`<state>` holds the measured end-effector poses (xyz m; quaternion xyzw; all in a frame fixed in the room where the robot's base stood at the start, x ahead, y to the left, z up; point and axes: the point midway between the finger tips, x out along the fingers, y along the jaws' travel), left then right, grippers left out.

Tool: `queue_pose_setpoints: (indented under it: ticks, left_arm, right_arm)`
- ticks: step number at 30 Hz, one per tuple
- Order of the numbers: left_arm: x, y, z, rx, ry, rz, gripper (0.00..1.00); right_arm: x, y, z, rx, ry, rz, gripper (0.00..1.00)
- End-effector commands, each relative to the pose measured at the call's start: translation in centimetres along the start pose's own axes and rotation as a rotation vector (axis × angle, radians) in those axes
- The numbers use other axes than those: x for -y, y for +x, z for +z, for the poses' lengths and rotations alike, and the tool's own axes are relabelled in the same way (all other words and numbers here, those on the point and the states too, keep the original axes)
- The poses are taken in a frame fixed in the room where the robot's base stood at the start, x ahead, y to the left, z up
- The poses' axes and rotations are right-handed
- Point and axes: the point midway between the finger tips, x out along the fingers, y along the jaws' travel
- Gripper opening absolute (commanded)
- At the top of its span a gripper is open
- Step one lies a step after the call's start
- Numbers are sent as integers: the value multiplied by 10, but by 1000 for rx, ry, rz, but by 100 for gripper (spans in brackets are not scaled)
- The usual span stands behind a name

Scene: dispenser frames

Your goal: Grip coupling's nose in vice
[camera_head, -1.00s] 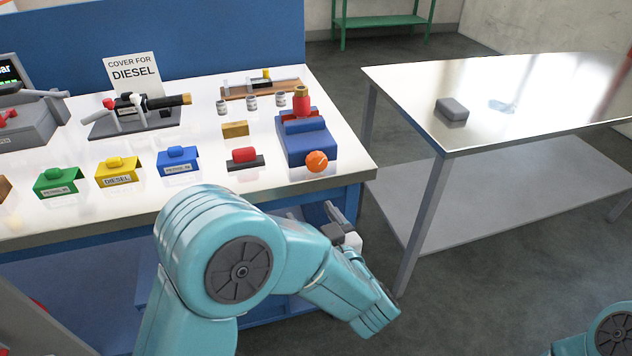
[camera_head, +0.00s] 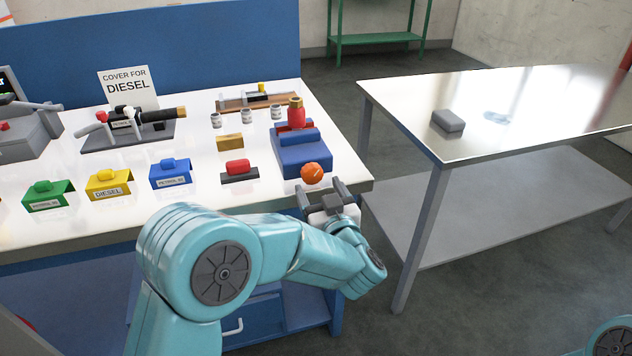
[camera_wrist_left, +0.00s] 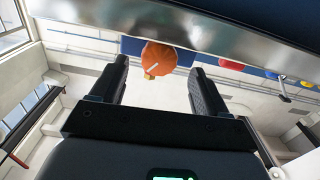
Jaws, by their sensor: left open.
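The blue vice (camera_head: 303,150) stands at the table's right end, with a round orange knob (camera_head: 312,173) at its front. The red coupling with a brass top (camera_head: 296,117) stands upright at the vice's jaws; I cannot tell whether they touch it. My left gripper (camera_head: 318,186) is open and empty, just in front of the knob at the table edge. In the left wrist view the orange knob (camera_wrist_left: 158,57) shows beyond and between the open fingers (camera_wrist_left: 159,70), apparently apart from them. My right gripper is out of view.
On the white table (camera_head: 210,195) stand green (camera_head: 48,196), yellow (camera_head: 108,185) and blue (camera_head: 170,174) covers, a red block (camera_head: 238,169) and a brass block (camera_head: 230,142). A nozzle (camera_head: 125,125) lies behind. A second table (camera_head: 530,105) at right is mostly clear.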

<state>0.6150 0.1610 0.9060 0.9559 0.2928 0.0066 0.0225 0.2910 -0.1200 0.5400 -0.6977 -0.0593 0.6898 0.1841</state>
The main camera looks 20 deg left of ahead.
Motion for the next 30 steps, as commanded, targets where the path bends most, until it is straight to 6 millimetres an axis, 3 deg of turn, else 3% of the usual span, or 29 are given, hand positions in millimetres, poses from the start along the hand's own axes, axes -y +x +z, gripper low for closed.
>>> queue_pose_setpoints:
  ticks: [6,16,17,21,22,26,30]
  left_arm:
    - [0,27,0,0,0,-2,75]
    - [-1,32,0,0,1,1,75]
    - [-1,32,0,0,1,1,72]
    - [-1,32,0,0,1,1,26]
    - [-1,32,0,0,1,0,19]
    - [0,32,-2,1,15,0,19]
    - [0,32,-6,3,157,0,19]
  right_arm:
    - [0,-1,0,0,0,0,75]
    - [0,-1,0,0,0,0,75]
    - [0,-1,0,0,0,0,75]
    - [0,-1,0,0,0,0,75]
    - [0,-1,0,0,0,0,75]
    - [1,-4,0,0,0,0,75]
    - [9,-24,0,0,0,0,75]
